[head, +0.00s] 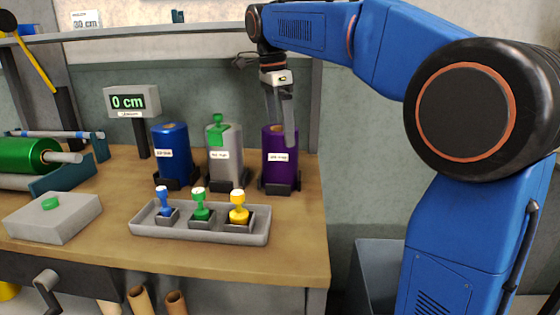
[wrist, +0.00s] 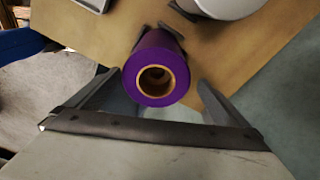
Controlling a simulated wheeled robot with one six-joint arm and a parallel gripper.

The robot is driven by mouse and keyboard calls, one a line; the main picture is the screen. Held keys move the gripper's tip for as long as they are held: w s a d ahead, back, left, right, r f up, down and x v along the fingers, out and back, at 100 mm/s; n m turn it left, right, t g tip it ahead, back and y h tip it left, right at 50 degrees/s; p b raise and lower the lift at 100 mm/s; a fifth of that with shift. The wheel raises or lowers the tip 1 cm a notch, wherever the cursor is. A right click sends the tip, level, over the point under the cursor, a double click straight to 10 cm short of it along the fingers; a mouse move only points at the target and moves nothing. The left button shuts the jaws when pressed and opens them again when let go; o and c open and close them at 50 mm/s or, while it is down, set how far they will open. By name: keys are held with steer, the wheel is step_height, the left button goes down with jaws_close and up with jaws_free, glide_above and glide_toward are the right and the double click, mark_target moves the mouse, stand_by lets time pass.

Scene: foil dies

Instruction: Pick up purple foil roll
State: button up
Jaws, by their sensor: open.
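The purple foil roll (head: 280,165) stands upright in a dark holder (head: 279,188) at the right end of the workbench. It has a small white label on its front. In the wrist view the purple roll (wrist: 157,70) shows from above, with its tan hollow core facing the camera. My gripper (head: 281,140) is over the roll, pointing down. In the wrist view my gripper (wrist: 160,92) is open, with one finger on each side of the roll. I cannot tell whether either finger touches it.
A silver roll (head: 225,165) with a green piece on top stands left of the purple one, then a blue roll (head: 171,150). A grey tray (head: 150,226) with several coloured stamps lies in front. The bench ends just right of the purple roll. A 0 cm display (head: 131,101) stands behind.

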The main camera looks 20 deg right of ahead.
mark_target(282, 144)
steer(key=shift+s+d+f, duration=0.1)
steer(key=shift+s+f, duration=0.05)
steer(key=shift+f, duration=1.15)
steer(key=shift+s+f, duration=0.15)
steer(key=shift+f, duration=1.1)
steer(key=c, duration=1.8)
